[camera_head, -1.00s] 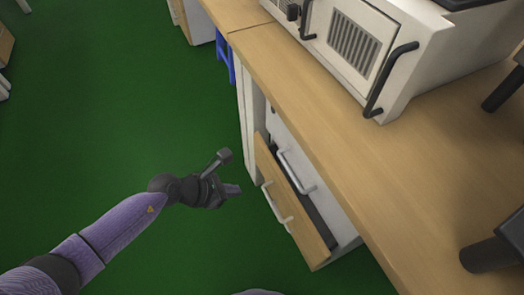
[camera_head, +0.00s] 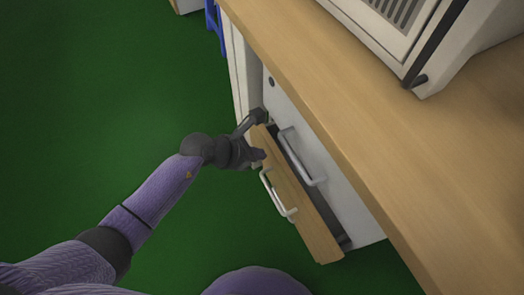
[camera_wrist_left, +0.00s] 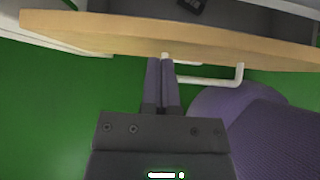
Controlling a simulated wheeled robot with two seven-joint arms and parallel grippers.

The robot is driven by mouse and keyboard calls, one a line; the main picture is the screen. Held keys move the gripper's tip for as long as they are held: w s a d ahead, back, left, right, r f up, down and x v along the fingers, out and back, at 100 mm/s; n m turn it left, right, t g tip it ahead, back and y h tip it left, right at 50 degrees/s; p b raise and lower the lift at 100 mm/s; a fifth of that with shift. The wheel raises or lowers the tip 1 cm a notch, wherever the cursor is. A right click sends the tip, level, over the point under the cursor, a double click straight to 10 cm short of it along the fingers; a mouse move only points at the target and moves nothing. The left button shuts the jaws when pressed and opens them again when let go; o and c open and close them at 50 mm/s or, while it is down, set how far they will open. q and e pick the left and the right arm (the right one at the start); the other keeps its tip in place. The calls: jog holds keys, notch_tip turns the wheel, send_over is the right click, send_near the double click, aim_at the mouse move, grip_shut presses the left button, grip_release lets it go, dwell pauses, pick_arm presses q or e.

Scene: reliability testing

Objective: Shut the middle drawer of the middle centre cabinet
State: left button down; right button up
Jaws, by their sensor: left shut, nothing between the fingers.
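The middle drawer (camera_head: 305,215) of the cabinet (camera_head: 336,190) under the wooden bench stands partly open, with a wooden front and a white bar handle (camera_head: 277,196). A dark gap shows behind its front. My left gripper (camera_head: 260,155) is shut and empty, at the outer face of the drawer front near its far end. In the left wrist view the shut fingers (camera_wrist_left: 162,75) point at the drawer front (camera_wrist_left: 180,38), their tips at or very close to it; I cannot tell if they touch. The drawer inside shows beyond. My right gripper is out of view.
The drawer above, with a white handle (camera_head: 303,158), looks shut. The wooden benchtop (camera_head: 420,180) overhangs the cabinet and carries a white machine (camera_head: 425,40). A blue object (camera_head: 214,22) stands beyond the cabinet. The green floor (camera_head: 90,110) at left is clear.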

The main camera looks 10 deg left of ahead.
pick_arm(q)
jog(key=shift+w+d, duration=0.3)
jog(key=shift+d, duration=0.1)
jog(key=shift+r, duration=0.1)
jog(key=shift+w+d, duration=0.1)
